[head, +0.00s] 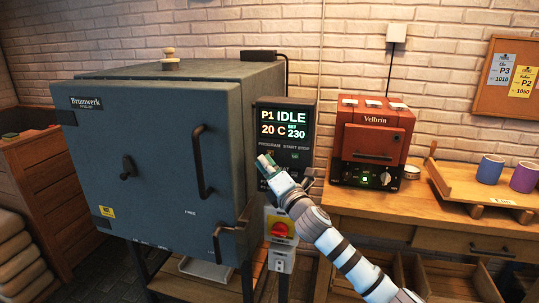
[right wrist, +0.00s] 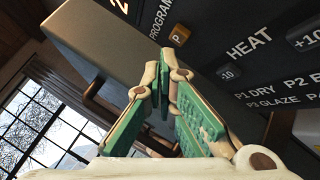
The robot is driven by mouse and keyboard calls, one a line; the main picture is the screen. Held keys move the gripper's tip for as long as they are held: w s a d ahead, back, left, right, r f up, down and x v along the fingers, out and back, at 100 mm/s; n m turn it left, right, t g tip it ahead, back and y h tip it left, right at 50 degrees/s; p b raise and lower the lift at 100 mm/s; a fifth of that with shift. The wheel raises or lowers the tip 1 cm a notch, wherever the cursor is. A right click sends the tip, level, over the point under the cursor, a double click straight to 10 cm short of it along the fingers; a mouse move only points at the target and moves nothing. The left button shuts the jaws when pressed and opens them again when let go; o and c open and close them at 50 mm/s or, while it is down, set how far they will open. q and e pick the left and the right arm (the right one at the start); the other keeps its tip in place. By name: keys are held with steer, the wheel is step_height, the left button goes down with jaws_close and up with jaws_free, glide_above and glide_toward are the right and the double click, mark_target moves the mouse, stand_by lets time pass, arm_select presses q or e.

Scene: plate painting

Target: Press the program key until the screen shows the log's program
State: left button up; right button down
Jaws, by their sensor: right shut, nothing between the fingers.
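The control panel (head: 301,107) is a dark box on the right side of the grey kiln. Its screen (head: 284,124) reads P1 IDLE, 20 C and SET 230. The orange program key (right wrist: 179,35), marked P, sits beside the PROGRAM label in the right wrist view. My right gripper (head: 266,161) is in front of the panel just below the PROGRAM label. Its green-padded fingers (right wrist: 164,62) are shut and empty, with the tips close to the program key; I cannot tell whether they touch it. The gripper hides part of the lower panel. My left gripper is out of view.
The kiln (head: 150,170) has protruding handles left of the panel. A red switch (head: 281,230) is below. A small Velbrin oven (head: 372,142) and a tray (head: 460,188) with blue and purple cups stand right. A corkboard (head: 509,105) holds cards reading P3 1010 and P2 1050.

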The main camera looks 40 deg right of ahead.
steer(key=shift+d, duration=0.1)
steer(key=shift+w+d+p, duration=0.25)
steer(key=shift+d+p, duration=0.05)
steer(key=shift+w+d, duration=0.2)
steer(key=shift+d, duration=0.05)
stand_by(0.8)
steer(key=shift+a, duration=0.1)
steer(key=shift+s+a, duration=0.45)
steer(key=shift+a, duration=0.05)
steer(key=shift+p, duration=0.3)
